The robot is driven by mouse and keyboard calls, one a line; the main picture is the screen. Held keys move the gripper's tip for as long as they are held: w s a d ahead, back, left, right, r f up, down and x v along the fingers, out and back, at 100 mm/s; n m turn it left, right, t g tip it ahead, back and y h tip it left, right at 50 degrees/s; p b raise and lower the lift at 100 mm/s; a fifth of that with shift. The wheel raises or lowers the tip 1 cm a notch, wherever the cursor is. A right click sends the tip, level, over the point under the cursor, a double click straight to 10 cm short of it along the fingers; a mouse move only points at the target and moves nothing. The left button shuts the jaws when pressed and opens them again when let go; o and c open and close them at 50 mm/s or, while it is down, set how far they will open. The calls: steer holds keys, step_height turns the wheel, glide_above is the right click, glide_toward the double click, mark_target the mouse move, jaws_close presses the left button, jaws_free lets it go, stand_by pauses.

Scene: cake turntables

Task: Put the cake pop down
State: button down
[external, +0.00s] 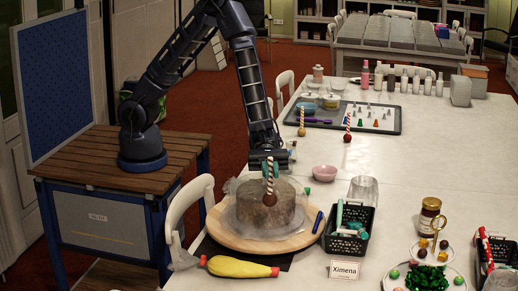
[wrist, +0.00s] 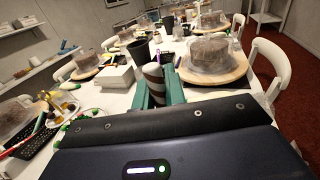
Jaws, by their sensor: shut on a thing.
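My gripper (external: 270,168) is shut on the striped stick of a cake pop (external: 268,198). The cake pop hangs upright with its brown ball down, in front of or over the grey-brown cake (external: 262,208) in the external view; I cannot tell whether it touches the cake.
A black basket (external: 346,246), a name card (external: 344,271) and a yellow piping bag (external: 238,267) lie near the turntable. A pink bowl (external: 325,173) and a dark tray (external: 372,127) stand further back. Two striped sticks (external: 302,118) (external: 347,124) stand by the tray. The table's middle right is clear.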

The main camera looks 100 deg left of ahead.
steer(key=s+d+m+g, duration=0.4)
steer(key=s+d+g, duration=0.3)
steer(key=s+d, duration=1.4)
step_height(320, 180, down, 20)
steer(key=d, duration=0.1)
steer(key=shift+w+m+h, duration=0.3)
steer(key=shift+w+h, duration=0.1)
steer(key=c, duration=1.5)
jaws_free()
steer(key=shift+o, duration=0.2)
steer(key=a, duration=0.7)
steer(key=shift+w+a, duration=0.25)
steer(key=shift+r, duration=0.1)
